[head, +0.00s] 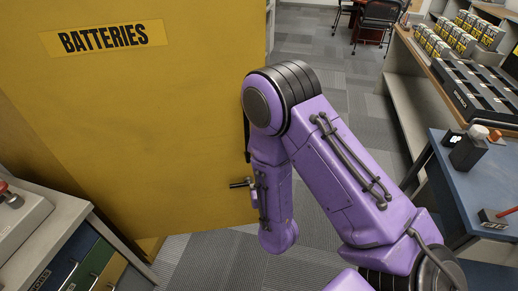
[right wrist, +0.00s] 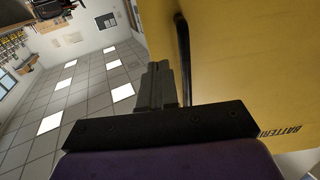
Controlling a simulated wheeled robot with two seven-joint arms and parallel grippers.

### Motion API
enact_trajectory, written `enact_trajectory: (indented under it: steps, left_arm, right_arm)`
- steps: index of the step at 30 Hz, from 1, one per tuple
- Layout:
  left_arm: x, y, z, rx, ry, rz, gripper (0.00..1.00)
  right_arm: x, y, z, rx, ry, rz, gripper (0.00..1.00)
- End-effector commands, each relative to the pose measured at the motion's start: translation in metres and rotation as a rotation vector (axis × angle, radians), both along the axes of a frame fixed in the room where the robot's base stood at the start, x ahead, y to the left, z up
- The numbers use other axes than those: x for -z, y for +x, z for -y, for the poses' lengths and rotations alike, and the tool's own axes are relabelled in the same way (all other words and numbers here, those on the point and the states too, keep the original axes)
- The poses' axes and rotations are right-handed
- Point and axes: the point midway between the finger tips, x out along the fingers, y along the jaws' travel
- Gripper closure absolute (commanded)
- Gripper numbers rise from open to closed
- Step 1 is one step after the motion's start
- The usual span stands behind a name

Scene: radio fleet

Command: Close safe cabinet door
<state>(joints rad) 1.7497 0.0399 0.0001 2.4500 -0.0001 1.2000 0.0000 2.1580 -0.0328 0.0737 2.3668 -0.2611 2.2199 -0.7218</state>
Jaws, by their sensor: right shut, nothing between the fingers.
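The yellow cabinet door (head: 150,120) with a "BATTERIES" label fills the left of the head view and stands open. A dark handle (head: 240,184) shows near its right edge, beside my purple right arm. The door (right wrist: 250,60) also fills the right side of the right wrist view. There, my right gripper (right wrist: 157,75) is shut and empty, its fingers together beside the door. A dark bar (right wrist: 184,50), apparently the handle, runs just right of the fingers; contact cannot be told. My right fingertips are hidden in the head view. My left gripper is out of view.
A drawer unit (head: 85,262) stands at the lower left, close to the door. A blue table (head: 470,190) with small devices and a shelf (head: 405,95) with battery trays line the right. Grey carpet (head: 335,150) lies open between door and shelf.

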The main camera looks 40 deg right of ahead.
Motion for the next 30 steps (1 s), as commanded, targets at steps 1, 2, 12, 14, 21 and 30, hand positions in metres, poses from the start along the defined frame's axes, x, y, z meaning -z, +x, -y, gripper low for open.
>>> enact_trajectory:
  steps: [1, 2, 12, 14, 21, 30]
  left_arm:
    - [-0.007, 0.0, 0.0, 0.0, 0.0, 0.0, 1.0]
    - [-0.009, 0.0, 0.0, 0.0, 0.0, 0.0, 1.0]
    - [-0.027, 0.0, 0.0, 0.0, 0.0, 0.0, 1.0]
    - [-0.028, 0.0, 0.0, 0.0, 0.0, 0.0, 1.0]
    - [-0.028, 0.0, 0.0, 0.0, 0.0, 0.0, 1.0]
    - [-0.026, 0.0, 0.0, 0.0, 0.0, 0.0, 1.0]
  right_arm:
    - [-0.004, 0.009, 0.006, 0.006, 0.003, 0.001, 1.0]
    - [-0.004, 0.015, 0.009, 0.005, 0.002, 0.002, 1.0]
    - [-0.002, 0.067, 0.034, 0.003, 0.001, -0.002, 1.0]
    - [-0.001, 0.071, 0.036, 0.002, 0.001, -0.002, 1.0]
    - [0.001, 0.075, 0.037, 0.001, 0.0, -0.002, 1.0]
    - [0.001, 0.079, 0.045, -0.003, 0.001, 0.0, 1.0]
